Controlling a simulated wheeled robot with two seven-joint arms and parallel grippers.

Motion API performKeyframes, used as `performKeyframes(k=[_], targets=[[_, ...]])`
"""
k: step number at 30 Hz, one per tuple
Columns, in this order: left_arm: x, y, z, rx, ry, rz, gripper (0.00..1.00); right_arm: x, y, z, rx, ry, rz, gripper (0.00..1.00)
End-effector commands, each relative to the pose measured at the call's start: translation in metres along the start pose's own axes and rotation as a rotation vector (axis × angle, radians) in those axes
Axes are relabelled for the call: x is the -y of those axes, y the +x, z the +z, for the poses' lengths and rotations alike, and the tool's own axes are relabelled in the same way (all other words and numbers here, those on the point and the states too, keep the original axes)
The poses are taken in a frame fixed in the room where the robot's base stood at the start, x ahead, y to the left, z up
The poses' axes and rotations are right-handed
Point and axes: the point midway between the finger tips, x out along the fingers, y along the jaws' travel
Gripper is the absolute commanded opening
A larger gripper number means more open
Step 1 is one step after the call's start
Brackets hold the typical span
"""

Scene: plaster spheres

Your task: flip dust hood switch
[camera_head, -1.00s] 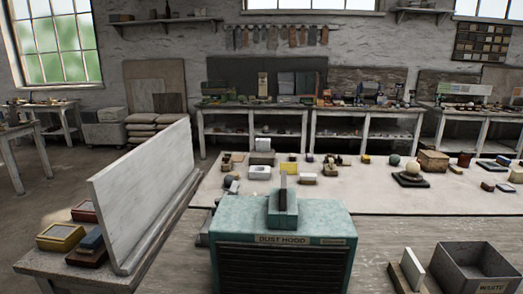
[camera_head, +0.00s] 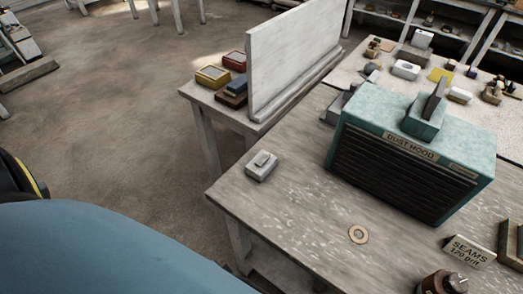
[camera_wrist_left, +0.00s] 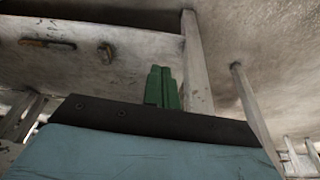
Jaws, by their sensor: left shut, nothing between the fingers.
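The teal dust hood (camera_head: 410,160) stands on the worn bench, its dark slatted front and "DUST HOOD" label facing me. On its top sits a teal block with an upright grey lever-like plate (camera_head: 435,101), which looks like a switch. A small pale box with a raised piece on top (camera_head: 261,166) lies on the bench left of the hood. My left gripper (camera_wrist_left: 162,88) shows in the left wrist view as green fingers shut together, empty, with no hood or switch seen near them. It is not seen in the head view. My right gripper is in neither view.
A white upright panel (camera_head: 292,62) stands behind, beside several small boxes. The bench between pale box and ring is clear. Table legs (camera_wrist_left: 197,70) show near my left gripper.

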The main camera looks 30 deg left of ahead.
Motion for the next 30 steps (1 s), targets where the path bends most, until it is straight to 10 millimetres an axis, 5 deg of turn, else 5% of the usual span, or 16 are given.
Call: performKeyframes(k=[9, 19, 30], targets=[[-0.002, -0.111, -0.099, -0.134, 0.023, 0.036, 0.00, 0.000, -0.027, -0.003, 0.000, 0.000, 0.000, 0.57], [-0.006, -0.211, -0.161, -0.270, 0.073, 0.076, 0.00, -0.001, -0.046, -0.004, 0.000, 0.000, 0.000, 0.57], [0.033, -0.232, -0.230, -0.709, 0.047, 0.073, 0.00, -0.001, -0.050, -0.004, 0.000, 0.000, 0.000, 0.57]])
